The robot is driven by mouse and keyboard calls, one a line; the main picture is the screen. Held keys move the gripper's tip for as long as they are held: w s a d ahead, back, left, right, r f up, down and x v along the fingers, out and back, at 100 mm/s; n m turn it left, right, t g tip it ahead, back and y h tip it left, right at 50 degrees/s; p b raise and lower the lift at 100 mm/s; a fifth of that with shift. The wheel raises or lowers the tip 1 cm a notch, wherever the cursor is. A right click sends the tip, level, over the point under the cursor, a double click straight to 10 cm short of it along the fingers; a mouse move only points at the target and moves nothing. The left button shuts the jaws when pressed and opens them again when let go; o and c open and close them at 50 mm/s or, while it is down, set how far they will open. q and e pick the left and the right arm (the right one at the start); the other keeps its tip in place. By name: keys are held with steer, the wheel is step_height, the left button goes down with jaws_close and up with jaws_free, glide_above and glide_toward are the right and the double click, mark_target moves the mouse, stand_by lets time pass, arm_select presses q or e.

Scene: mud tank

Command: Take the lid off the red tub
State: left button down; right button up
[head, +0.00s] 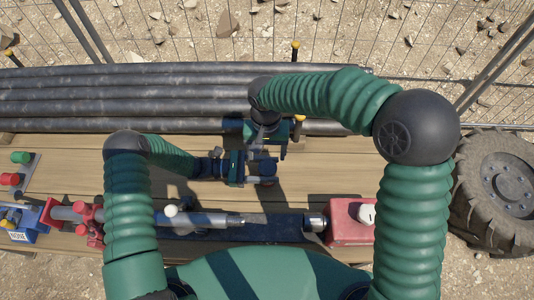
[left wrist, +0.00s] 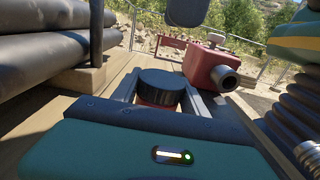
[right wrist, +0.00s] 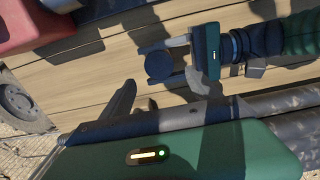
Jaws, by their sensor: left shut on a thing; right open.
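The red tub (left wrist: 156,103) stands between the fingers of my left gripper, with only a strip of its red side showing below the lid. Its round black ribbed lid (left wrist: 157,84) sits on top. In the right wrist view the lid (right wrist: 159,66) shows from above as a dark disc. My left gripper (head: 264,168) is shut on the tub, low over the wooden deck. My right gripper (right wrist: 165,95) is open and empty, with its fingers apart, close to the tub and not touching the lid. The right arm partly covers this area in the head view.
Several dark pipes (head: 130,95) lie along the far side of the deck. A red box with a white cap (head: 350,220) and a pipe tool with red clamps (head: 90,218) lie nearer. A tyre (head: 505,185) stands right. Bare planks (head: 330,165) show right of the grippers.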

mark_target(266, 167)
step_height(266, 167, down, 8)
steer(key=shift+r, duration=0.1)
steer(key=shift+a, duration=0.1)
steer(key=c, duration=1.5)
steer(key=n, duration=0.3)
steer(key=shift+a, duration=0.1)
arm_select(q)
steer(key=shift+s, duration=0.1)
arm_select(e)
steer(key=o, duration=1.6)
steer(key=shift+c, duration=0.2)
steer(key=shift+r, duration=0.15)
